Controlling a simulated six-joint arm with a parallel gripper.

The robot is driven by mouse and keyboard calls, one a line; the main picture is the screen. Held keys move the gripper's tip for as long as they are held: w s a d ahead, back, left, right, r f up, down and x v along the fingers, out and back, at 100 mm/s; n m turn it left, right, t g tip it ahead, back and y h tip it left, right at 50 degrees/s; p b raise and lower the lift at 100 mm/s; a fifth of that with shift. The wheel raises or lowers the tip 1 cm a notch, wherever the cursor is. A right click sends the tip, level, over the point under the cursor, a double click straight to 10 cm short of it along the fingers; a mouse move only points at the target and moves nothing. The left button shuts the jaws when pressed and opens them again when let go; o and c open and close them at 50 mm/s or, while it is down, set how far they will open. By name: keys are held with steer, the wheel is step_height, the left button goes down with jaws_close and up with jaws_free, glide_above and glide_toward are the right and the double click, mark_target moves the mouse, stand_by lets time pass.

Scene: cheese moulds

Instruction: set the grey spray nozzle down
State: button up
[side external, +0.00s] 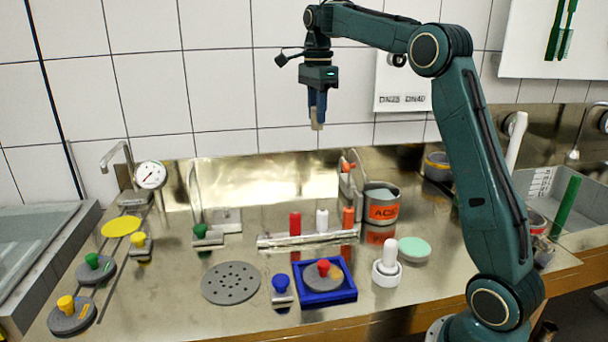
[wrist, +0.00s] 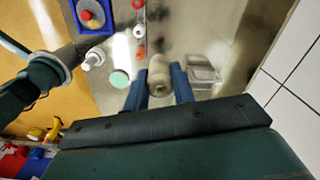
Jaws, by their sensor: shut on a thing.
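The grey spray nozzle (wrist: 159,76) looks pale grey-beige in the wrist view, a stubby rounded piece between the two blue fingers. My gripper (wrist: 158,88) is shut on it. In the side view my gripper (side external: 317,108) hangs pointing down, high above the worktop and in front of the tiled wall. The pale end of the nozzle (side external: 317,126) shows just below the fingertips. The nozzle is apart from every surface. Its upper part is hidden by the fingers in the side view.
Below, the metal worktop (side external: 180,290) holds a rack (side external: 307,239) with coloured pieces, an orange-labelled can (side external: 382,212), a blue tray (side external: 330,296) with a red-knobbed disc, a white bottle (side external: 386,271), a pale green disc (side external: 414,249) and a perforated grey disc (side external: 230,283). Clear metal lies at front left.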

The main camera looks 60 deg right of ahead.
steer(key=s+d+m, duration=1.1)
steer(key=s+d, duration=0.2)
steer(key=d, duration=0.2)
step_height(320, 180, down, 7)
steer(key=shift+a+n, duration=0.25)
steer(key=shift+n, duration=0.05)
steer(key=shift+f, duration=0.1)
glide_toward(381, 187)
steer(key=a+f, duration=0.1)
steer(key=f, duration=0.1)
steer(key=s+a+f, duration=0.1)
steer(key=a+f, duration=0.2)
steer(key=f, duration=0.2)
steer(key=shift+s+a+f, duration=0.1)
steer(key=shift+s+a, duration=0.15)
steer(key=shift+s, duration=0.05)
steer(key=shift+f, duration=0.15)
steer(key=shift+f, duration=2)
steer(key=shift+f, duration=0.1)
